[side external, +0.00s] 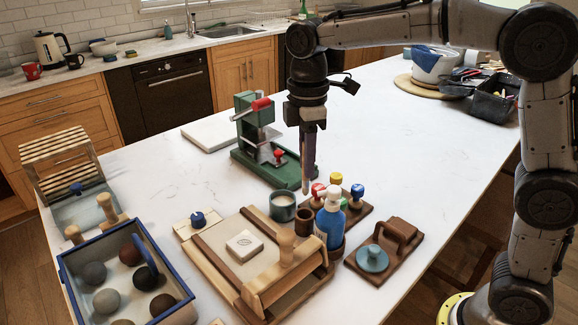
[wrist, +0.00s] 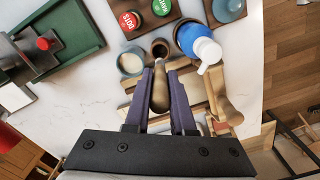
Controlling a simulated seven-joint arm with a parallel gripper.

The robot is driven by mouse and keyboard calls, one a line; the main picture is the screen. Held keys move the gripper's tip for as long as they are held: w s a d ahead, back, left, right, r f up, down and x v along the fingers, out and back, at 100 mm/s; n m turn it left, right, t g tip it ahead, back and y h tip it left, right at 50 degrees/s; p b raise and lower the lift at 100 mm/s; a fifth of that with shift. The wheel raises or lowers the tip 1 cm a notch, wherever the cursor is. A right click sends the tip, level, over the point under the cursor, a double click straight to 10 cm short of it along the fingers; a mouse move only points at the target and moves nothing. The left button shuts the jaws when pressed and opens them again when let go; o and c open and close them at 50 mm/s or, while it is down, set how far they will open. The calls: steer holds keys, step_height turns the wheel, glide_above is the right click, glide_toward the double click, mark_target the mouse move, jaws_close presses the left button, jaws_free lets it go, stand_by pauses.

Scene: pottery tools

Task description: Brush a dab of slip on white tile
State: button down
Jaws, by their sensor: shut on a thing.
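My gripper (side external: 309,150) is upright above the worktop, behind the cups in the side view. In the wrist view its two purple fingers (wrist: 162,80) are closed around the wooden handle of a brush (wrist: 159,95). The brush points down, its lower end (side external: 305,183) clear of the table in the side view; its bristles are hard to make out. The white tile (side external: 244,243), with a leaf-like mark, lies on the wooden board at front left of the gripper. A teal cup (side external: 283,206) with pale contents (wrist: 131,63) stands near a small brown cup (side external: 304,221).
A blue bottle with a white pump (side external: 330,218) and a rack of coloured-top stampers (side external: 357,194) stand right of the cups. A green press (side external: 257,140) stands behind.

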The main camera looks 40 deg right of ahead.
mark_target(305, 186)
steer(key=shift+f, duration=4.3)
steer(key=c, duration=0.7)
jaws_free()
